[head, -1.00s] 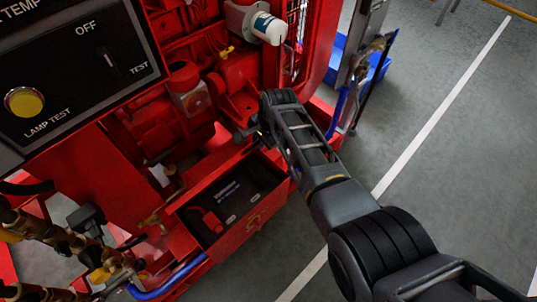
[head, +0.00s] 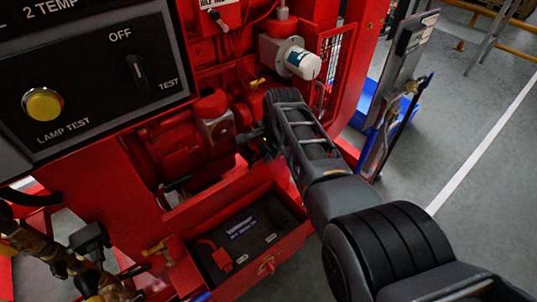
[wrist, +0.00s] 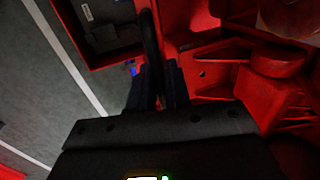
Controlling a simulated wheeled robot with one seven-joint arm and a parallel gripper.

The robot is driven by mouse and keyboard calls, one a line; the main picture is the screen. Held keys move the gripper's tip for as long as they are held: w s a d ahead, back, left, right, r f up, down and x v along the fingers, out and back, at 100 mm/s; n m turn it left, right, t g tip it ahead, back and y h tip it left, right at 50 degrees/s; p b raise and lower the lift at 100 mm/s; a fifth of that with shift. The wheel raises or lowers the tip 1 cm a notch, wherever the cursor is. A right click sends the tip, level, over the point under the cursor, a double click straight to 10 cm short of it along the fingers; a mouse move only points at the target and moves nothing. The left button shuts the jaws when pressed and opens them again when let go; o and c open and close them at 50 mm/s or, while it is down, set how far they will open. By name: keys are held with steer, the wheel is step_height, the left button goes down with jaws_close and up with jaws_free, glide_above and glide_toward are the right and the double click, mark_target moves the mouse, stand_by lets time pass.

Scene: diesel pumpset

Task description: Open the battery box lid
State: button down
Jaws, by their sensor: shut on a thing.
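The red battery box (head: 285,250) stands low in front of the engine in the head view, with its top uncovered. A black battery (head: 238,225) shows inside. A red panel (head: 220,200), seemingly the lid, stands along the box's back edge; its exact tilt is hard to tell. My gripper (head: 262,145) is above and behind the box, beside the engine. In the wrist view my gripper (wrist: 158,82) is shut around a dark bar (wrist: 149,38), seemingly the lid's handle. The box corner and battery (wrist: 105,25) show left of the bar. The bar's attachment is unclear.
A black control panel (head: 90,70) is at the upper left. Red engine parts and a white filter (head: 303,63) are close behind my gripper. Brass valves and hoses (head: 50,255) are at the lower left. Grey floor (head: 450,120) is open at the right.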

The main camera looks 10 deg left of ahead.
steer(key=c, duration=1.3)
jaws_free()
steer(key=shift+p+v, duration=1.25)
steer(key=shift+v, duration=2.6)
